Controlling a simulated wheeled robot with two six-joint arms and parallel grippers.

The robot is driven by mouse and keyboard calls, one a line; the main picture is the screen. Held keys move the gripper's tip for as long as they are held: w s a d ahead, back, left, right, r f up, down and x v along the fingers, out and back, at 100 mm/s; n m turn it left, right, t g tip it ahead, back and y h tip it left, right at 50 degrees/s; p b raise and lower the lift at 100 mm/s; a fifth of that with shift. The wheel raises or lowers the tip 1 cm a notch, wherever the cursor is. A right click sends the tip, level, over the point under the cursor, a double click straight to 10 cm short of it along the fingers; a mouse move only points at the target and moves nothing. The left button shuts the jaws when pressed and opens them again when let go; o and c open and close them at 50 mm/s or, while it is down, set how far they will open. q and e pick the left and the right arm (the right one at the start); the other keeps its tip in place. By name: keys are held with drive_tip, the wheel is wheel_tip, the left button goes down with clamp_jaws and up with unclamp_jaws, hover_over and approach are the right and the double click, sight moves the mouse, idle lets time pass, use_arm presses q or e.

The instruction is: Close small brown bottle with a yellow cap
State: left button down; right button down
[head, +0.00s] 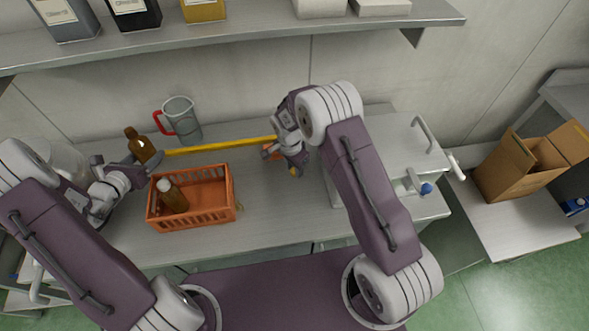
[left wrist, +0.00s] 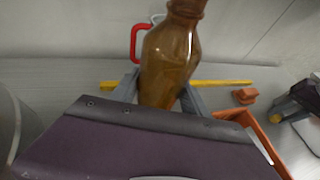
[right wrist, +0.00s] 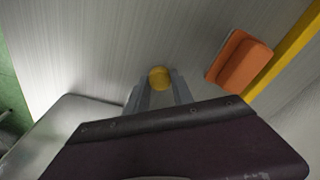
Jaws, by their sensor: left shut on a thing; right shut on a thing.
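The small brown bottle (head: 140,146) has no cap on its neck. My left gripper (head: 128,165) is shut on its body; in the left wrist view the bottle (left wrist: 170,58) rises between the fingers, its top cut off by the frame edge. The yellow cap (head: 294,171) is between the fingertips of my right gripper (head: 293,167), which is shut on it. In the right wrist view the cap (right wrist: 160,77) shows as a round yellow disc. The bottle and the cap are well apart, with the basket's back side between and below them.
An orange basket (head: 207,221) holds a brown bottle with a white cap (head: 171,195). A jug with a red handle (head: 182,119) and a yellow bar (head: 212,146) are behind. An orange block (right wrist: 238,62) lies near my right gripper. A shelf (head: 240,38) overhangs the back.

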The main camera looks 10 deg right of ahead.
use_arm(q)
drive_tip(key=shift+f+b, duration=0.55)
drive_tip(key=shift+b, duration=0.05)
use_arm(e)
wheel_tip(320, 180, up, 9)
drive_tip(key=shift+r, duration=0.1)
idle(0.4)
use_arm(q)
drive_tip(key=shift+s+a, duration=0.1)
use_arm(e)
drive_tip(key=shift+s+a, duration=0.1)
idle(0.5)
